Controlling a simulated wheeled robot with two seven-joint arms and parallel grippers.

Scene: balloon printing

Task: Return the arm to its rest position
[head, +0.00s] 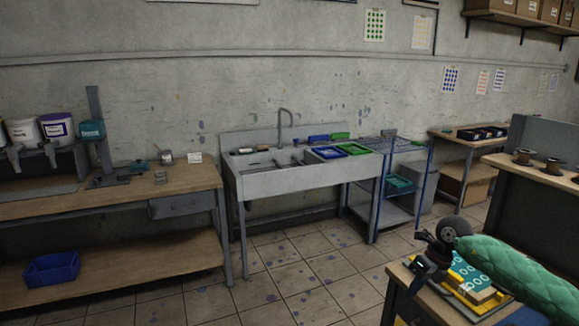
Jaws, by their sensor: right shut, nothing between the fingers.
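My right arm comes in from the lower right, in a green quilted cover. It ends in a dark round joint and my black right gripper (424,272). The gripper is shut and empty. It is at the left end of a small wooden-topped table (408,290), in front of a yellow and teal printing piece (470,276); I cannot tell whether it touches anything. My arm hides part of that table. My left gripper is not in view.
A grey sink (285,180) stands at the wall, with a blue rack (400,190) to its right. A wooden workbench (120,190) is at left, with a blue bin (52,269) on its lower shelf. A dark counter (530,205) is at right. Tiled floor (310,275) between is clear.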

